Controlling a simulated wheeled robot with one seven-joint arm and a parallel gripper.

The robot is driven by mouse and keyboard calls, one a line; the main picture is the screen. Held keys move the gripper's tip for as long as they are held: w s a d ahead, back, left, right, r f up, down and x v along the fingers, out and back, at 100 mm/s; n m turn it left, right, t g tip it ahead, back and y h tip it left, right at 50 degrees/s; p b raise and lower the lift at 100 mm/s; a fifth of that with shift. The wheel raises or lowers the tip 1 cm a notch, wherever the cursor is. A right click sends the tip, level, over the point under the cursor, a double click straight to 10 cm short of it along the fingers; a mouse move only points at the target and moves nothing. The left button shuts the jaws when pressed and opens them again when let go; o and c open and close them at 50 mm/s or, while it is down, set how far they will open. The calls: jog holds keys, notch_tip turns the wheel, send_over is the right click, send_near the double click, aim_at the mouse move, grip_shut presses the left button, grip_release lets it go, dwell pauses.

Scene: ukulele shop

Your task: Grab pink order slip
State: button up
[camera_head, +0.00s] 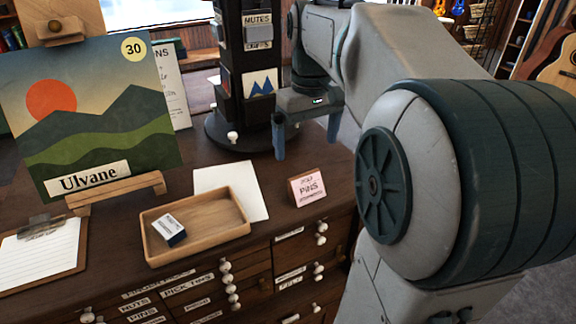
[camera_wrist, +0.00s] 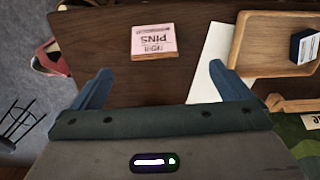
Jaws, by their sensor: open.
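The pink order slip (camera_head: 308,186) is a small pink card with "PINS" printed on it, on a small wooden block or stand near the front edge of the dark wooden counter. My gripper (camera_head: 305,140) is open and empty, above the counter and behind the slip in the head view. In the wrist view my gripper (camera_wrist: 160,72) has its fingers wide apart, touching nothing.
A wooden tray (camera_head: 150,246) with a small dark-and-white box (camera_head: 170,229) stands left of the slip, partly over a white sheet (camera_head: 238,180). A dark display stand (camera_head: 240,130) rises behind. A landscape picture (camera_head: 85,110) and a clipboard (camera_head: 42,250) are at left. Drawers line the counter front.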

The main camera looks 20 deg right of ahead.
aim_at(306, 180)
jog(key=f, duration=0.4)
jog(key=d+f, duration=0.1)
jog(key=f, duration=0.2)
jog(key=shift+w, duration=0.3)
jog(key=shift+w+f+p, duration=0.15)
jog(key=shift+f+p, duration=0.05)
jog(key=shift+f, duration=1.2)
jog(key=shift+w+f+p, duration=0.1)
jog(key=shift+f+p, duration=0.1)
jog(key=shift+f, duration=1.15)
jog(key=shift+c, duration=0.4)
jog(key=c, duration=1)
